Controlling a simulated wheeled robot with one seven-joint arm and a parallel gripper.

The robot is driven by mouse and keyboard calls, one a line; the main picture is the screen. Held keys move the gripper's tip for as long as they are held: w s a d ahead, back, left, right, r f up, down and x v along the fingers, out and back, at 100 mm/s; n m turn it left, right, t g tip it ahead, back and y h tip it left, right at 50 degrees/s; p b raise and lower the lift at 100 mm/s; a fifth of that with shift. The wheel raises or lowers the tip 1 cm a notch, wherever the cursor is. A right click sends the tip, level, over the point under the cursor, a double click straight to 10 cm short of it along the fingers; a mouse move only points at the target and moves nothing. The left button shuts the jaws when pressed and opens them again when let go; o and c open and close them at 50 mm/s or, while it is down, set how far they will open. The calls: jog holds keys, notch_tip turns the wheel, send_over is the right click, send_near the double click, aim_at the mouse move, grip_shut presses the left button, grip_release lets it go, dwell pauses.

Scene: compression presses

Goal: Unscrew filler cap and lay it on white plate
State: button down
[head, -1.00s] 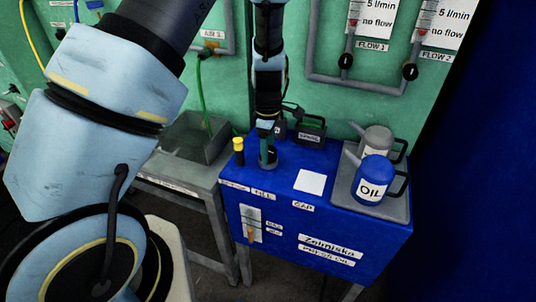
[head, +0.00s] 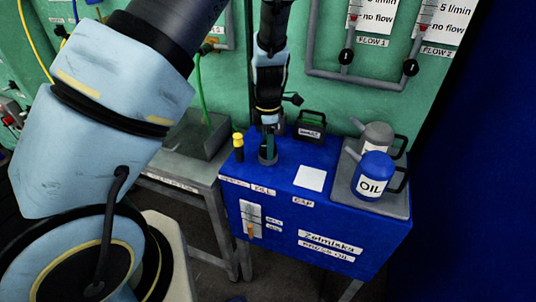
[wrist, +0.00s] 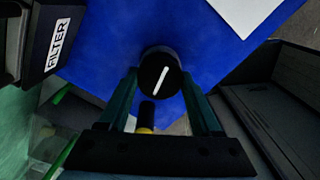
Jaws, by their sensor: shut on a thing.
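The filler cap (wrist: 161,76) is a round black cap with a white line across its top, seen in the wrist view between my two teal fingers. My gripper (head: 268,158) is shut on it, above the blue tank near the FILL label. It also shows in the wrist view (wrist: 160,92). In the head view my fingers hide the cap, and I cannot tell whether it still sits on its neck. The white plate (head: 311,177) lies flat and empty on the tank top, right of my gripper. Its edge shows in the wrist view (wrist: 243,12).
A grey tray (head: 348,196) at the right holds a blue OIL can (head: 373,176) and a grey can (head: 377,138). A black labelled box (head: 311,126) stands behind the plate. A yellow-topped black post (head: 238,146) stands close left of my gripper. A grey trough (head: 198,140) is farther left.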

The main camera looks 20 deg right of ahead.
jog(key=shift+r, duration=1.05)
jog(key=shift+r, duration=1.85)
